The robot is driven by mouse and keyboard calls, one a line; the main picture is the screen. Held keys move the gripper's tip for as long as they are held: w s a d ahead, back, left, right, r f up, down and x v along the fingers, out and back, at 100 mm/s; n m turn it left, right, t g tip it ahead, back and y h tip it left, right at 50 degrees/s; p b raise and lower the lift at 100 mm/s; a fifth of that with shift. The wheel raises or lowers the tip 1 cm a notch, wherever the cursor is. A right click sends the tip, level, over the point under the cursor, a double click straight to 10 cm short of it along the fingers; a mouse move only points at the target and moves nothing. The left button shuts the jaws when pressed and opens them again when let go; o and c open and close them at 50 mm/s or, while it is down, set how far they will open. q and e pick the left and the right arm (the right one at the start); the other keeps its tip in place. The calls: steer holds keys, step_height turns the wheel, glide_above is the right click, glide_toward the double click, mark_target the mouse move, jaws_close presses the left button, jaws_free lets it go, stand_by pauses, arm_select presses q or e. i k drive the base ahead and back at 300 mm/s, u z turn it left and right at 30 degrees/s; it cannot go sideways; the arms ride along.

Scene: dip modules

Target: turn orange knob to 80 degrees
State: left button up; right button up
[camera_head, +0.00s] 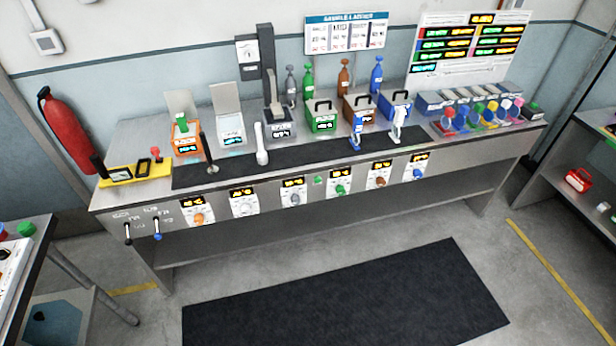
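The orange knob (198,218) is on a white dial panel on the front face of the long metal workbench, toward its left end. A small dark display with orange digits (194,202) sits just above the knob; the digits are too small to read. The knob's pointer angle cannot be made out. Neither of my grippers shows in the head view, and nothing touches the knob.
More panels with white (244,208), green (340,189), brown (380,181) and blue (417,173) knobs run rightward along the bench front. Two levers (156,229) hang left of the orange knob. A black floor mat (345,300) lies before the bench; the floor there is clear.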

mark_target(198, 219)
steer(key=k, duration=1.3)
steer(key=u, duration=0.65)
steer(key=i, duration=0.65)
steer(key=u, duration=0.6)
steer(key=i, duration=0.95)
steer(key=z, duration=0.2)
